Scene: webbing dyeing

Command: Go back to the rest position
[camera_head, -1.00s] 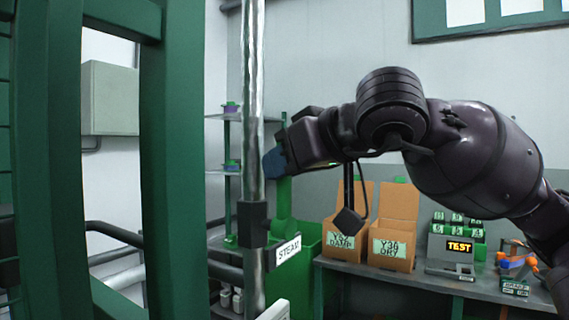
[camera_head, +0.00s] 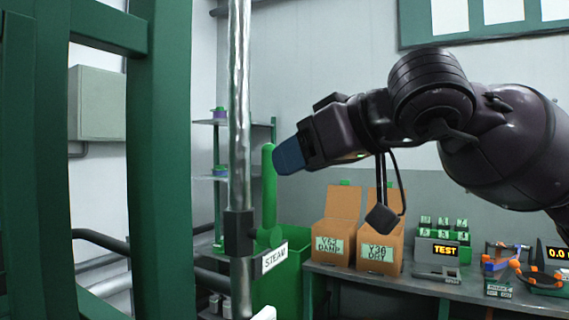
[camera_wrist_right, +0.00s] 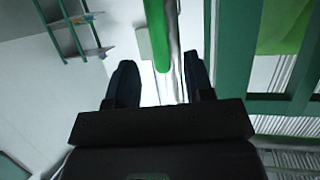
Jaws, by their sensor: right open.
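My right arm comes in from the right in the head view, with its right gripper (camera_head: 290,157) pointing left, just right of the vertical steel pipe. In the right wrist view the two dark fingers of the right gripper (camera_wrist_right: 160,85) stand apart with nothing held between them. A green lever (camera_head: 268,185) stands upright beside the steam pipe (camera_head: 240,120), close to the fingertips. The green lever also shows beyond the fingers in the right wrist view (camera_wrist_right: 157,35). A label reading STEAM (camera_head: 275,257) hangs low on the pipe. My left gripper is not in view.
Green frame posts (camera_head: 158,160) fill the left side. A bench (camera_head: 420,286) at the right holds two cardboard boxes marked Y36 DRY (camera_head: 379,252) and DAMP (camera_head: 332,243), a TEST display (camera_head: 437,251) and small tools. A green bin (camera_head: 283,285) stands below the lever.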

